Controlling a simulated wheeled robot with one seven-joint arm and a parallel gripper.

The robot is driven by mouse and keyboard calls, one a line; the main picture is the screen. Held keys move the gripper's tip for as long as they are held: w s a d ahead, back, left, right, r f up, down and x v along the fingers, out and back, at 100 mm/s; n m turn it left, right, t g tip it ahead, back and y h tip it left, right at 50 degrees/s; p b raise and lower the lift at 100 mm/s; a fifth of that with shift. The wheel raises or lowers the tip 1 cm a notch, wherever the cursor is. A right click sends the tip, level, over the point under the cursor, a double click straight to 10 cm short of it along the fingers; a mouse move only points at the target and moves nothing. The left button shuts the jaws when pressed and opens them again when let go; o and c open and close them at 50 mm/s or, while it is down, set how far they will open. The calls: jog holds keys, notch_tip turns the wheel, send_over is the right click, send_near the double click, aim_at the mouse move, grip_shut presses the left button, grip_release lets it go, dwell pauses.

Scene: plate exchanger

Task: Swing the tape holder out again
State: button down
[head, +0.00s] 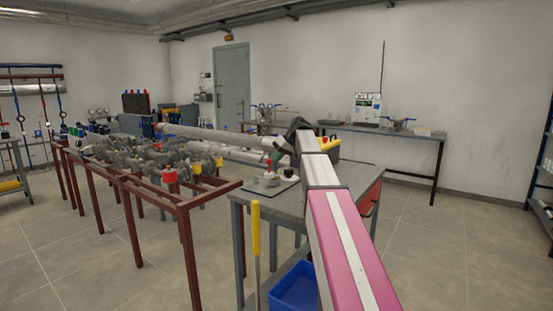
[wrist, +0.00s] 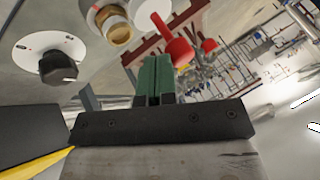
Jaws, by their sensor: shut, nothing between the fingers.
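My gripper shows in the wrist view (wrist: 156,68) as two green fingers closed together with nothing between them. In the head view, its green end (head: 276,158) is over the grey bench (head: 335,190), near a small fitting with a red handle (head: 268,163). That red handle (wrist: 178,48) is just beyond and right of the fingers in the wrist view. A black and yellow object (head: 330,147) is behind my arm at the bench's far side. A dark block with a yellow edge (wrist: 38,164) fills the wrist view's lower left. I cannot tell whether either is the tape holder.
A white disc with a black knob (wrist: 58,66) and a brass fitting (wrist: 117,30) are close to my fingers. A red-framed pipe rack (head: 185,205) stands left of the bench. A blue bin (head: 294,292) is below. Open floor lies right of my arm.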

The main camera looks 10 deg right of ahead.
aim_at(271, 162)
jog(key=shift+s+a+m+t, duration=0.3)
jog(key=shift+s+a+m, duration=0.15)
jog(key=shift+s, duration=0.2)
jog(key=shift+s+a+m+t, duration=0.3)
jog(key=shift+s+a+m, duration=0.15)
jog(key=shift+s, duration=0.15)
jog(key=s+a+m+t+h, duration=0.2)
jog(key=a+m+t+h, duration=0.1)
jog(key=a+m, duration=0.2)
jog(key=shift+s+a+m, duration=0.15)
jog(key=shift+a+m, duration=0.15)
jog(key=shift+m, duration=0.4)
jog(key=shift+a, duration=0.1)
jog(key=shift+s, duration=0.1)
